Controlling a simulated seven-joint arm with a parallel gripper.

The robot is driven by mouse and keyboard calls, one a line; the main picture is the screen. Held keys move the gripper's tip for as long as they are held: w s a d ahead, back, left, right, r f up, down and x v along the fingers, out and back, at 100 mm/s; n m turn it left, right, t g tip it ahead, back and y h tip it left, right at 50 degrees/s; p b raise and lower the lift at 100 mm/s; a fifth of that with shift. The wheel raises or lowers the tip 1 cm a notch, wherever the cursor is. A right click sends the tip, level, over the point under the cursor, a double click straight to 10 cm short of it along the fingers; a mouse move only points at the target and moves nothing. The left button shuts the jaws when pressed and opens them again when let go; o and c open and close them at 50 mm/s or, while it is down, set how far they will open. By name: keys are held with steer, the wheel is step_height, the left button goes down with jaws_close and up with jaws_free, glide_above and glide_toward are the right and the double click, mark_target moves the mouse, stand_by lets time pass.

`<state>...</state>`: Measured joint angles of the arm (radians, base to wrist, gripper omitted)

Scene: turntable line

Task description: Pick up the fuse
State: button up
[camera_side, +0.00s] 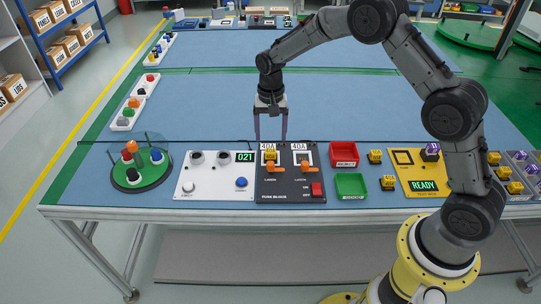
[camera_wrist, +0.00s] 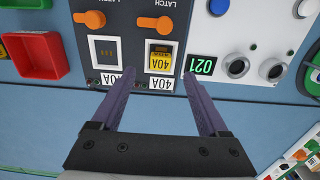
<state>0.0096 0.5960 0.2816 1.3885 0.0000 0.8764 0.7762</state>
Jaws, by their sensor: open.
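A yellow fuse (camera_side: 270,155) sits in the left socket of the black fuse block (camera_side: 290,192) in the side view. In the wrist view this fuse (camera_wrist: 160,53) is in the right-hand socket, with a 40A label beside it. The other socket (camera_wrist: 106,50) looks dark and empty. My gripper (camera_side: 270,138) is open and points down above the back edge of the block. In the wrist view its fingertips (camera_wrist: 158,74) are spread to either side of the fuse's label, apart from the fuse. Orange latch levers (camera_side: 271,168) lie by the sockets.
A white panel (camera_side: 215,190) reading 021 and a green turntable (camera_side: 140,177) stand left. Red (camera_side: 344,154) and green bins (camera_side: 351,186) stand right. Beyond are loose yellow fuses (camera_side: 388,182), a yellow READY panel (camera_side: 408,180) and a rack (camera_side: 515,171). The blue table behind is mostly clear.

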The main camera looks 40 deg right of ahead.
mark_target(270, 151)
steer(key=shift+w+d+f, duration=0.1)
steer(key=shift+f, duration=1.5)
steer(key=shift+w+f, duration=0.1)
steer(key=shift+f, duration=1.5)
jaws_close()
